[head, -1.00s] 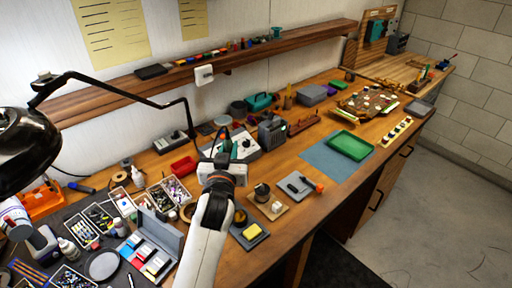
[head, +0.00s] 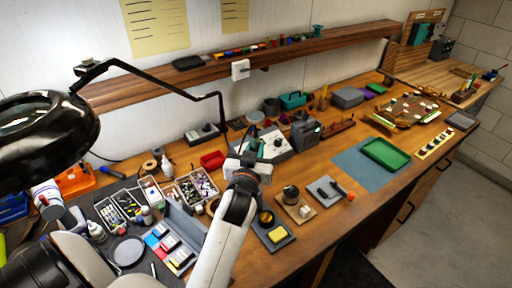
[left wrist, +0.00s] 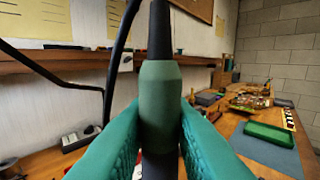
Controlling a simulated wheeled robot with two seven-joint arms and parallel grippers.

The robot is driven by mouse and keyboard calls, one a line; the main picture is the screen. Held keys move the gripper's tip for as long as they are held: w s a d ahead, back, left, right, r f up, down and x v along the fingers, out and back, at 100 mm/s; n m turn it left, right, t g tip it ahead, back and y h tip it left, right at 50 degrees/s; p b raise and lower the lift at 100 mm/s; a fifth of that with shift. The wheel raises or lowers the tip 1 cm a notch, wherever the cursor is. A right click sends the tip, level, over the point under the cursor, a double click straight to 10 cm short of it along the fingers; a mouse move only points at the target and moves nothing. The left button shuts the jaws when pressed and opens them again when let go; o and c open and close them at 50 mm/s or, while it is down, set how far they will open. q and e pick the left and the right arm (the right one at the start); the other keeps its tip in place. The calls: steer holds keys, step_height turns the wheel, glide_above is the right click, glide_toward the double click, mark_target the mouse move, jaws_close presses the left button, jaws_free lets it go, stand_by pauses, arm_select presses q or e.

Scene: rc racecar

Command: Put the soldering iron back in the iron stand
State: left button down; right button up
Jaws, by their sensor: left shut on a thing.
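The soldering iron (left wrist: 160,95) stands roughly upright in the left wrist view, with a green grip and a dark shaft above it. My left gripper (head: 256,150) is shut on the green grip, its teal fingers on both sides. In the head view it is above the bench, in front of the grey soldering station (head: 278,148), and the iron is hard to make out there. What looks like the iron stand (head: 279,245), a dark base with a yellow sponge and a round holder, is on the bench nearer than the gripper, beside my forearm. My right gripper is not in view.
A wooden base (head: 305,212) with a small dark pot and a grey tray (head: 322,193) are right of the stand. Parts boxes (head: 190,187) lie left of my arm. A black lamp (head: 45,130) hangs at left. Bare bench (head: 335,225) lies at the front right.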

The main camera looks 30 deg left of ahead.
arm_select(q)
steer(key=shift+d+r, duration=0.1)
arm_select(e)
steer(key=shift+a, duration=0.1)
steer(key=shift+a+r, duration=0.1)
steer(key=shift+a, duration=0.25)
arm_select(q)
steer(key=shift+f, duration=0.2)
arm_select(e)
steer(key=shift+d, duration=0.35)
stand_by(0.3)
arm_select(q)
steer(key=shift+f, duration=0.25)
